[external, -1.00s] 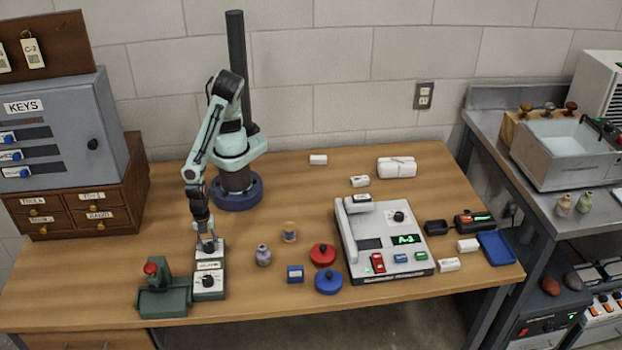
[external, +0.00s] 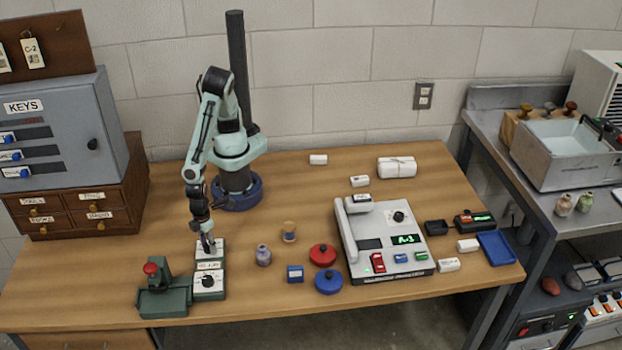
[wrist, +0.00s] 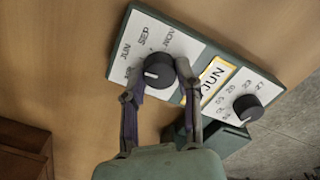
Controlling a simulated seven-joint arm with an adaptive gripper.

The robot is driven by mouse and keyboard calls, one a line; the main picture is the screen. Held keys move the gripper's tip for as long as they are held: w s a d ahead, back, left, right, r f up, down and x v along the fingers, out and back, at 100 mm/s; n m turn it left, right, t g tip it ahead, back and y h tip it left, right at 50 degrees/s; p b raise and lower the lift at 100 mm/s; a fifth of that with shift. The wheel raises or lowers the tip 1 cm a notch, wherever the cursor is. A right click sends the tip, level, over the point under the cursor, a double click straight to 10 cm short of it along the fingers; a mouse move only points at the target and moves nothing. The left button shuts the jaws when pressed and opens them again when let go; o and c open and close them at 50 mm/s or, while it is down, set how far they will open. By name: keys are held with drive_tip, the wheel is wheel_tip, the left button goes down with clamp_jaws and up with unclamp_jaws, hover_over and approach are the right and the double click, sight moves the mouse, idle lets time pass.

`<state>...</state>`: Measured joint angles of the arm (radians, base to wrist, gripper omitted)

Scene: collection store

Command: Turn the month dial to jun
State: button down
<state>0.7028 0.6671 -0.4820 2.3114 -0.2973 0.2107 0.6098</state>
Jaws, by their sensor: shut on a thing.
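The month dial (wrist: 158,70) is a round black knob with a white mark, on a white plate with month labels. In the wrist view the mark lies on its lower left side. My gripper (wrist: 160,88) is shut on the dial, with a finger on either side of it; in the external view my gripper (external: 208,246) is over the far end of the date unit. The yellow-framed window (wrist: 210,80) beside the dial reads JUN. The fingers hide part of the month labels.
A second black dial (wrist: 247,107) with number labels sits on the same unit, free of my gripper. A green device with a red knob (external: 151,268) stands close on the left.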

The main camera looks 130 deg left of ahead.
drive_tip(key=shift+m, duration=0.6)
drive_tip(key=shift+a+m, duration=0.1)
drive_tip(key=shift+m, duration=0.2)
drive_tip(key=c, duration=0.8)
unclamp_jaws()
wheel_tip(320, 180, up, 12)
